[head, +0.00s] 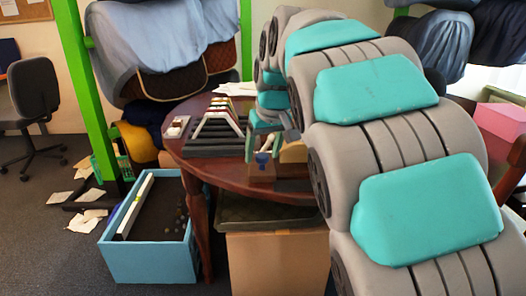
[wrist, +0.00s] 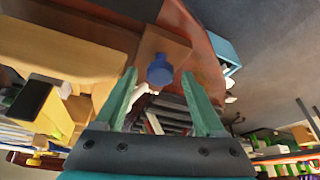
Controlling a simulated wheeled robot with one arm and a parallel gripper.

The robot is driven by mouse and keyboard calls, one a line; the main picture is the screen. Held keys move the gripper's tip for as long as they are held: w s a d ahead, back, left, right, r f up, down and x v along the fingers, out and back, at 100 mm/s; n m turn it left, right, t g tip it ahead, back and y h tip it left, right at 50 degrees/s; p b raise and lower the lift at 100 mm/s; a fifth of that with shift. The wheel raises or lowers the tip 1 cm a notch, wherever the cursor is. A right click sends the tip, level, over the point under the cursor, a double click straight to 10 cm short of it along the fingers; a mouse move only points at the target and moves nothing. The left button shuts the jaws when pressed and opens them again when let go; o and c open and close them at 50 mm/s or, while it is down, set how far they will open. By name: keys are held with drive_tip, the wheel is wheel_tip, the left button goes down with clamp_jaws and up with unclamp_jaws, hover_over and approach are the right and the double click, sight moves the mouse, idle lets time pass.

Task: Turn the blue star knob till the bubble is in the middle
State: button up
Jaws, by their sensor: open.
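The blue star knob (head: 262,159) sits on a brown wooden block (head: 261,172) near the front edge of the round table. In the wrist view the knob (wrist: 160,70) appears between and beyond my fingertips, on the wooden block (wrist: 168,45). My gripper (head: 264,143) is open, its green fingers (wrist: 159,76) spread to either side of the knob. I see nothing held between them, and whether a finger touches the knob cannot be told. No bubble can be made out in either view.
The dark red table (head: 190,150) carries a row of white-topped angled pieces (head: 219,122) left of my gripper. A light wooden block (head: 293,152) is close on the right. A blue crate (head: 150,262) and a cardboard box (head: 275,265) stand below. My arm hides the table's right side.

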drive_tip(key=v, duration=0.7)
drive_tip(key=shift+r+b, duration=0.3)
drive_tip(key=shift+b, duration=0.05)
drive_tip(key=shift+s, duration=0.2)
idle(0.3)
